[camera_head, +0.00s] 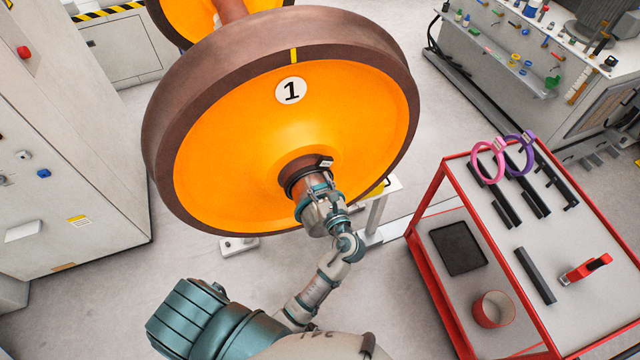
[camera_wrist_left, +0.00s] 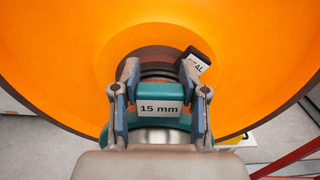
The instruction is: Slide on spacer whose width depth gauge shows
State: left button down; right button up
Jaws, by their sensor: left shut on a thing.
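The large wheel (camera_head: 230,140) with an orange face, marked 1, fills the middle of the head view. A dark ring with a tag (camera_head: 326,162), partly reading "AL" in the wrist view (camera_wrist_left: 197,66), sits at its hub. My left gripper (camera_head: 318,200) is at the axle end, its fingers shut on a teal spacer. The spacer's block is labelled 15 mm in the wrist view (camera_wrist_left: 160,107). Its ring lies at or around the axle end; the gripper hides how far on. Pink (camera_head: 480,163) and purple (camera_head: 516,160) spacers hang on the cart. My right gripper is not in view.
The red cart (camera_head: 430,205) at right holds dark racks, a black tray (camera_head: 458,248), a red cup (camera_head: 493,309), a dark bar (camera_head: 535,276) and a red tool (camera_head: 585,268). Grey cabinets (camera_head: 70,130) stand at left, a cluttered bench (camera_head: 530,70) at upper right.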

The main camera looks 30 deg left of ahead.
pick_arm(q)
jog(key=shift+p+x, duration=1.4)
jog(key=shift+x, duration=2.45)
jog(key=c, duration=0.5)
grip_release()
jog(key=shift+r, duration=0.15)
jog(key=shift+s, duration=0.1)
jog(key=v, duration=1.2)
jog(key=shift+d, duration=0.15)
